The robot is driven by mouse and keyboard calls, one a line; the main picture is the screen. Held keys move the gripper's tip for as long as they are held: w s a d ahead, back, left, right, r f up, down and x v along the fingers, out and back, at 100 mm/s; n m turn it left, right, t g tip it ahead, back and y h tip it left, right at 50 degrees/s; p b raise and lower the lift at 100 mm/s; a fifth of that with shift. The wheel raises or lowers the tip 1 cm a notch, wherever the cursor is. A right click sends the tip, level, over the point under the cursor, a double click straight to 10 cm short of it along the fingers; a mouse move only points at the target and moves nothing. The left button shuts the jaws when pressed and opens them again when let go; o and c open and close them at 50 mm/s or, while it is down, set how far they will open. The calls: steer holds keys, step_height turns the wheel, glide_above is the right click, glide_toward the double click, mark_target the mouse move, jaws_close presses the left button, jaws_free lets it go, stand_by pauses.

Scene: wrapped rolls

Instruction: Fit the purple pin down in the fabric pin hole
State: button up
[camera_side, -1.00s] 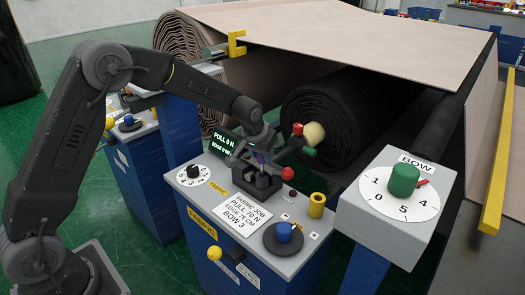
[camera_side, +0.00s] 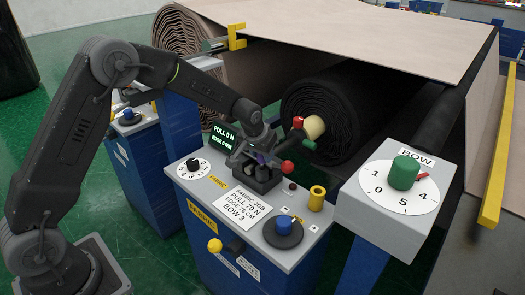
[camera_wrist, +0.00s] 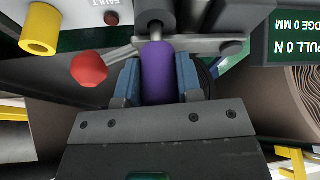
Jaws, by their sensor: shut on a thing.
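The purple pin (camera_wrist: 157,72) is held upright in the picture between the blue-grey fingers of my gripper (camera_wrist: 158,80) in the wrist view. A thin metal shank at its far end meets a dark round part (camera_wrist: 155,18); I cannot tell whether it is inside it. In the side view, my gripper (camera_side: 262,158) is low over a dark block (camera_side: 258,183) on the grey panel, with only a sliver of purple showing. A yellow FABRIC label (camera_side: 218,182) is left of the block. The pin hole itself is hidden in both views.
A red ball knob (camera_side: 288,167) is close beside my gripper, and it also shows in the wrist view (camera_wrist: 88,68). A yellow cylinder (camera_side: 317,198) and blue knob (camera_side: 284,224) stand on the panel. A black roll (camera_side: 335,110) is behind; the BOW box (camera_side: 388,225) is right.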

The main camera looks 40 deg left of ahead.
steer(key=shift+f, duration=0.4)
steer(key=o, duration=1)
steer(key=shift+r, duration=0.1)
steer(key=v, duration=1.3)
steer(key=shift+s+r, duration=0.1)
steer(key=shift+r, duration=0.25)
steer(key=s+r, duration=0.2)
steer(key=s, duration=0.7)
steer(key=s+d+r+m, duration=0.1)
steer(key=s+r, duration=0.1)
steer(key=s, duration=0.8)
steer(key=s+d+r+m+t, duration=0.1)
steer(key=s+r, duration=0.1)
steer(key=s, duration=0.8)
steer(key=shift+s+d+h, duration=0.1)
steer(key=shift+d+h, duration=0.15)
steer(key=shift+h, duration=0.15)
